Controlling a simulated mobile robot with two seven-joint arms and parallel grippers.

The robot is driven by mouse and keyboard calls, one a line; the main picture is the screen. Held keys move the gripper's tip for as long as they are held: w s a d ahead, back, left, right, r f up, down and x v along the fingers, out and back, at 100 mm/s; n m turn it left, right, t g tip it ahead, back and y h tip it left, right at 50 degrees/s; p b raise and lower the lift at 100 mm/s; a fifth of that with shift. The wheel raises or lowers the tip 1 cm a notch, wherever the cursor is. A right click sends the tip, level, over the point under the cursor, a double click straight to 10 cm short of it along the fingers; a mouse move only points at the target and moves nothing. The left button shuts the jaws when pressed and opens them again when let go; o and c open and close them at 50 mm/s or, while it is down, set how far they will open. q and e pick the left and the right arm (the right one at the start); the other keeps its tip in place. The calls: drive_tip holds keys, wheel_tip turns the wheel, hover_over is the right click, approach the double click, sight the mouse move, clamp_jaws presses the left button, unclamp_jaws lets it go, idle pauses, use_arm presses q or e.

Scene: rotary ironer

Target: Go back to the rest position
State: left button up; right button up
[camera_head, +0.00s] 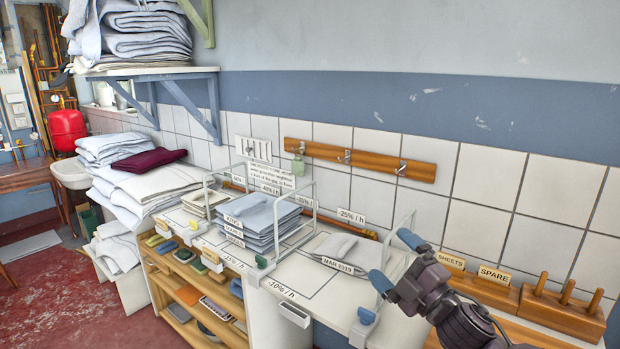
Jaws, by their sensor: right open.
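My right gripper (395,261) reaches in from the lower right, dark grey with blue fingertips. Its fingers are spread and nothing is between them. It is in front of the right end of the white worktop (350,306), near a wire frame there. I cannot tell its exact height above the top. My left gripper is not in this view.
A stack of grey-blue cloths (262,222) stands in a wire rack further left. Wooden peg blocks (562,311) are at the right. A rail with hooks (360,159) is on the tiled wall.

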drive_tip(key=s+d+f+m+g+h, duration=0.1)
drive_tip(key=s+d+f+m+h, duration=0.3)
drive_tip(key=f+m, duration=0.4)
drive_tip(key=s+d+f+m+h, duration=0.35)
drive_tip(key=f+m+h, duration=0.2)
drive_tip(key=f, duration=0.45)
drive_tip(key=s+d+f+m+g+h, duration=0.1)
drive_tip(key=s+d+f+m+g, duration=0.1)
drive_tip(key=s+f, duration=0.6)
drive_tip(key=s+d+f+m+g+h, duration=0.2)
drive_tip(key=s+f+m, duration=0.2)
drive_tip(key=s+f, duration=0.4)
drive_tip(key=s, duration=0.4)
drive_tip(key=shift+s+d+m+g, duration=0.35)
drive_tip(key=shift+g, duration=0.05)
